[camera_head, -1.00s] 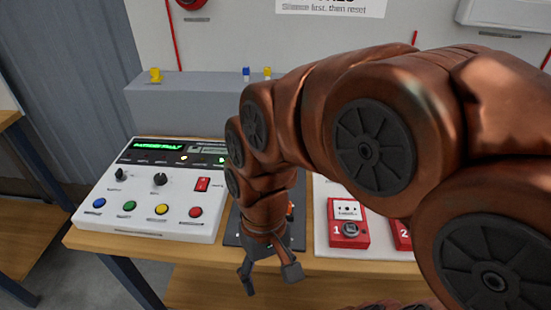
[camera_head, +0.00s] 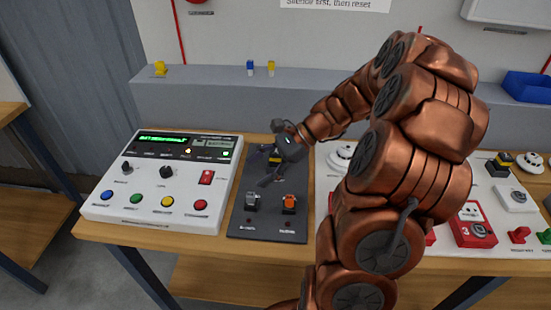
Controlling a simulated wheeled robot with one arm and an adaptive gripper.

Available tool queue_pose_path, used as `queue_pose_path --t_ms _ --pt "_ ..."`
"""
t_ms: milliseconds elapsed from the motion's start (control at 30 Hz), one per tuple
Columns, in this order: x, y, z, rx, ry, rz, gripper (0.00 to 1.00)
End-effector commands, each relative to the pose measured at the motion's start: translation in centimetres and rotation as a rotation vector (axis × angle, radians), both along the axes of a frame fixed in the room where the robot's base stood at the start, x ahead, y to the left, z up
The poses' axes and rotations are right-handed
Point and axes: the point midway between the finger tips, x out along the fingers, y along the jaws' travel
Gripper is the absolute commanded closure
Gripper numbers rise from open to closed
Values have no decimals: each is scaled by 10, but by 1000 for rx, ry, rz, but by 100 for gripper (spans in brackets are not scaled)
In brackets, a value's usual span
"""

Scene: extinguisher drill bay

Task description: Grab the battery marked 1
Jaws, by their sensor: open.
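I cannot make out a number 1 on any battery. My gripper (camera_head: 267,165) is open over the back of a dark plate (camera_head: 240,222), pointing left. A small black and yellow block (camera_head: 275,159) shows at its fingers; I cannot tell whether it is between them or behind them, and no marking on it is readable. A similar black and yellow block (camera_head: 499,163) stands on the white panel at the right, its marking also unreadable.
A white control console (camera_head: 160,185) is at left. A grey ledge (camera_head: 200,97) runs behind. My arm hides much of the right panel and its red call points (camera_head: 473,232).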

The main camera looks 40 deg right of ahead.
Motion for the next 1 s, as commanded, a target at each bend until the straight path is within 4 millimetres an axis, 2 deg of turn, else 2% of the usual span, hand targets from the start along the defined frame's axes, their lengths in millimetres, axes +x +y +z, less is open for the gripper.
queue_pose_path --t_ms 33,200,300,400,567,1000 --pt "7 -23 -3 45 15 -83 33" --pt "19 -85 -12 178 56 -311 33" --pt "21 -115 -17 236 72 -408 33" --pt "20 -134 -20 273 81 -471 33" --pt "21 -145 -24 303 90 -515 33" --pt "43 -124 -35 304 89 -517 33"
